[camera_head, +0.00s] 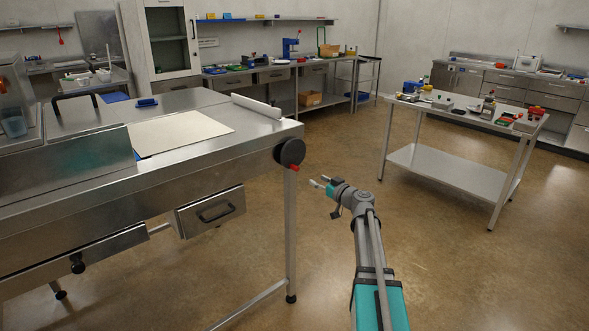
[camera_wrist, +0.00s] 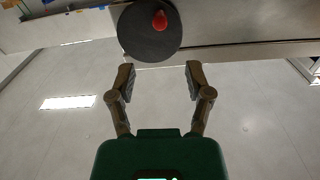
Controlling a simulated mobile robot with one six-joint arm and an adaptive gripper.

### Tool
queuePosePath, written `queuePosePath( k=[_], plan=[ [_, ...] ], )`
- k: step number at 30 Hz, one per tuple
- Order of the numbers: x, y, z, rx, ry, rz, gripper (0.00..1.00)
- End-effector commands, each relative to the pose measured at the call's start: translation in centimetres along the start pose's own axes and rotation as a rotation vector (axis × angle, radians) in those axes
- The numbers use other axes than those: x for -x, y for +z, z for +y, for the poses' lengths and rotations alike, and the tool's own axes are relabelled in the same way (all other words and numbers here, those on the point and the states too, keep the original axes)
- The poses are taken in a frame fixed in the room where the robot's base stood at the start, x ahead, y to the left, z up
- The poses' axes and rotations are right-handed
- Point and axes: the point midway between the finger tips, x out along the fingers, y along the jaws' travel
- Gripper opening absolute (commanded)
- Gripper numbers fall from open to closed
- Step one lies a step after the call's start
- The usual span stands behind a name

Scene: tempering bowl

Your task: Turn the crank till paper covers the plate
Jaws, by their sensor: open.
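The crank is a black disc (camera_head: 289,152) with a small red handle (camera_head: 294,168) on the right end of the steel table. In the wrist view the disc (camera_wrist: 140,40) and its red handle (camera_wrist: 160,19) lie beyond the fingertips, near the top edge. My gripper (camera_head: 320,185) is open and empty, apart from the crank, to its right and slightly lower in the head view. Its two fingers also show in the wrist view (camera_wrist: 160,75). A white roll (camera_head: 256,106) lies near the crank end. A flat cream rectangle (camera_head: 190,131) lies on the tabletop; I cannot tell whether it is plate or paper.
The steel table (camera_head: 215,157) has a drawer (camera_head: 210,212) below its front edge. A blue object (camera_head: 147,102) sits at its back. A wheeled-free stretch of brown floor (camera_head: 430,270) is clear around my arm. A second table (camera_head: 465,112) with several small items stands to the right.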

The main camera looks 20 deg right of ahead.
Motion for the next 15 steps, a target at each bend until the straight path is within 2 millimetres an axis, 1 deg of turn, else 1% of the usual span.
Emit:
queuePosePath(
  k=[5, 15],
  plan=[
    [-1.9, 0.0, 0.1, 0.0, -0.001, 0.0, 0.65],
    [-6.9, 0.0, 0.1, -0.001, -0.002, 0.0, 0.65]
  ],
)
